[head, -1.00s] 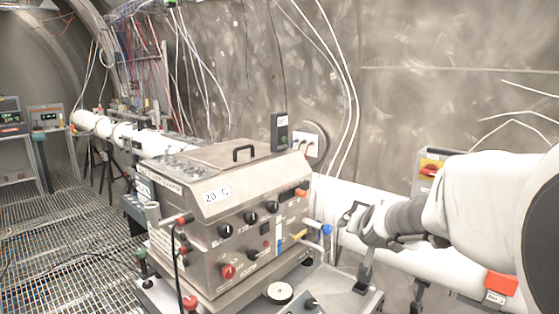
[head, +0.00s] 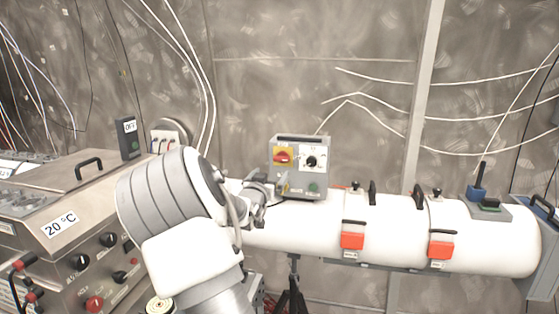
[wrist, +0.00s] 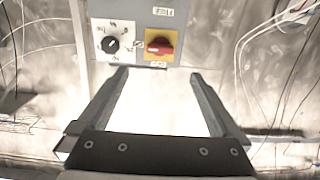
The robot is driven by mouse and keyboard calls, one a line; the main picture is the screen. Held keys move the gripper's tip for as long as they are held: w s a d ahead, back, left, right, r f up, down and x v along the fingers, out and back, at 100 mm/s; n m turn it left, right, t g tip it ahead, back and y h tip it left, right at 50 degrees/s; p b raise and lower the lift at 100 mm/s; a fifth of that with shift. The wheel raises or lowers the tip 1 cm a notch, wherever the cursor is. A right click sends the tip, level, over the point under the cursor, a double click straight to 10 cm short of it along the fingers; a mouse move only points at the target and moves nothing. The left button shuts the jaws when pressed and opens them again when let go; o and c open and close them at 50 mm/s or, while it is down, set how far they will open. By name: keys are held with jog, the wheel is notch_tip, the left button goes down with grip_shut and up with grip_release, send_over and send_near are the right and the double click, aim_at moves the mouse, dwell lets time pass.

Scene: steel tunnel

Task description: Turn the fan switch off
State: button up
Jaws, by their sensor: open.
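A grey control box (head: 297,170) stands above the white tube. It carries a red rotary switch on a yellow plate (head: 283,156) and a black knob on a white dial (head: 311,161). In the wrist view the red switch (wrist: 160,46) is at the upper right, its handle roughly horizontal, and the black knob (wrist: 112,45) is to its left. The small label by the red switch looks upside down; I cannot read it surely. My gripper (wrist: 159,74) is open and empty, its fingertips close to the box edge near the switch. In the head view my gripper is partly hidden by my arm.
The white tube (head: 390,222) with red tags (head: 352,241) runs to the right. A steel cabinet (head: 60,190) marked 20 °C stands at the left, with a small OFF display (head: 128,138) behind it. White cables hang along the wall behind.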

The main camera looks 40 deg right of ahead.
aim_at(281, 160)
jog(key=p+x, duration=0.2)
jog(key=x, duration=1.1)
jog(key=shift+w+p, duration=0.15)
jog(key=shift+p, duration=0.25)
jog(key=c, duration=1.4)
